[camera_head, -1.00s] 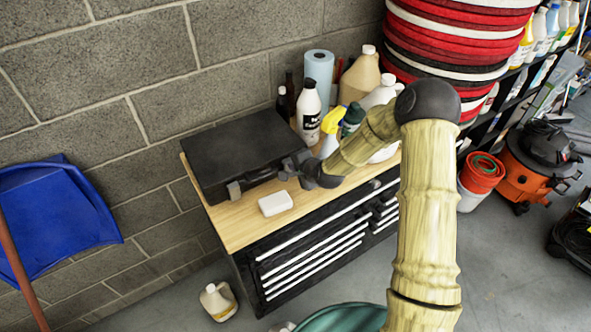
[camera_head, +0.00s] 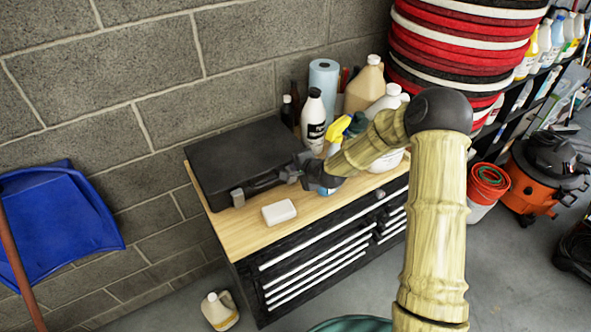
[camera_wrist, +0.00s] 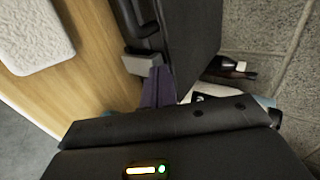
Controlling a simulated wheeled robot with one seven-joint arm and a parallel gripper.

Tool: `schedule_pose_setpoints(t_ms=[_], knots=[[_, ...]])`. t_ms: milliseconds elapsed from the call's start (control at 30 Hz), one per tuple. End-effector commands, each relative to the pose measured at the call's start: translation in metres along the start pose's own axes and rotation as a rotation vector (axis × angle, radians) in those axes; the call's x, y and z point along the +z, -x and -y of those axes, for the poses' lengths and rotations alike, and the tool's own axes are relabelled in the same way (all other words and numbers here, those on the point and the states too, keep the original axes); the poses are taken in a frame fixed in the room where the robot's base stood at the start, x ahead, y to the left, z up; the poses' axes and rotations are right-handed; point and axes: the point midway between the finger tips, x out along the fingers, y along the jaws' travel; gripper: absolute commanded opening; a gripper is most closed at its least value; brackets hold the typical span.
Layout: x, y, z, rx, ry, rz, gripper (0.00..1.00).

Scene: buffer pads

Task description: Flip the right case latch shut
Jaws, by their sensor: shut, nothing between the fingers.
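The black case (camera_head: 240,155) lies closed on the wooden bench top. A grey latch, the left one (camera_head: 237,198), shows at the left of its front edge. In the wrist view a grey latch block (camera_wrist: 138,64) sits on the case front beside the dark handle (camera_wrist: 146,22); it appears to be the right one. My gripper (camera_wrist: 158,84) is shut and empty, its dark fingers right beside this latch; I cannot tell if they touch. In the head view my gripper (camera_head: 292,171) is at the right of the case front and hides the right latch. Whether that latch is shut is unclear.
A white block (camera_head: 279,212) lies on the bench (camera_head: 240,232) in front of the case. Several bottles, including a white one (camera_head: 313,118) and a yellow-headed sprayer (camera_head: 337,130), stand right of the case near my arm. A block wall is behind.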

Motion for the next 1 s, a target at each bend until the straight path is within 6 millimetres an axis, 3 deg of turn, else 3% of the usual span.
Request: schedule_pose_setpoints(t_ms=[567, 733, 1000], knots=[[-0.001, 0.009, -0.008, 0.004, -0.001, 0.002, 0.00], [-0.007, 0.028, -0.022, 0.004, -0.003, -0.001, 0.00], [-0.003, 0.066, -0.012, 0.000, 0.004, 0.003, 0.00]])
